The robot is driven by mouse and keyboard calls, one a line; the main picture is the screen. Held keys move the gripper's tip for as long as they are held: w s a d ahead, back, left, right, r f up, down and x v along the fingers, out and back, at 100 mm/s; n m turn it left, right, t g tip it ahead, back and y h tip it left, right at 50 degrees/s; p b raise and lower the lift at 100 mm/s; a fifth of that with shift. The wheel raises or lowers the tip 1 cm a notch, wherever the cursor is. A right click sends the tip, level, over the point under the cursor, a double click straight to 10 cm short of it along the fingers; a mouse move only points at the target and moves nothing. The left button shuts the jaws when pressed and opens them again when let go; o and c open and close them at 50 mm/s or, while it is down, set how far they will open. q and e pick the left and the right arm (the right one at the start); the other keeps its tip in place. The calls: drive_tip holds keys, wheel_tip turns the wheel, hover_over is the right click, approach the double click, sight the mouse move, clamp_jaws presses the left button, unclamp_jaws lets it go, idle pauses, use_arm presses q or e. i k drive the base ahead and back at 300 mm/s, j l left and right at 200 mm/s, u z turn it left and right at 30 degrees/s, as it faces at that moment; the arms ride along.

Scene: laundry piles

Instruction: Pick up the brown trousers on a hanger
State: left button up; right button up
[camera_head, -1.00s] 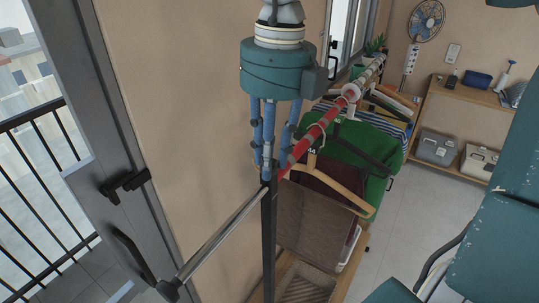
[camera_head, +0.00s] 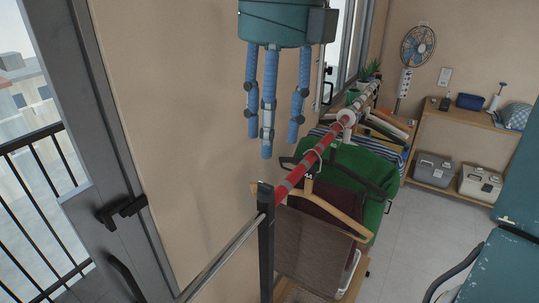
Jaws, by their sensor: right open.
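The brown trousers (camera_head: 312,242) hang near the close end of the clothes rail, on a wooden hanger (camera_head: 345,220) whose hook goes over the rail. My left gripper is not in view.
The clothes rail (camera_head: 342,130), with red bands, runs from a dark post (camera_head: 266,235) towards the back. Behind the trousers hang a dark red garment (camera_head: 318,200) and a green garment (camera_head: 358,165). A wall is at left, with a glazed door (camera_head: 125,212). Floor at right is clear.

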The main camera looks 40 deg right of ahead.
sight(311, 252)
drive_tip(key=k, duration=1)
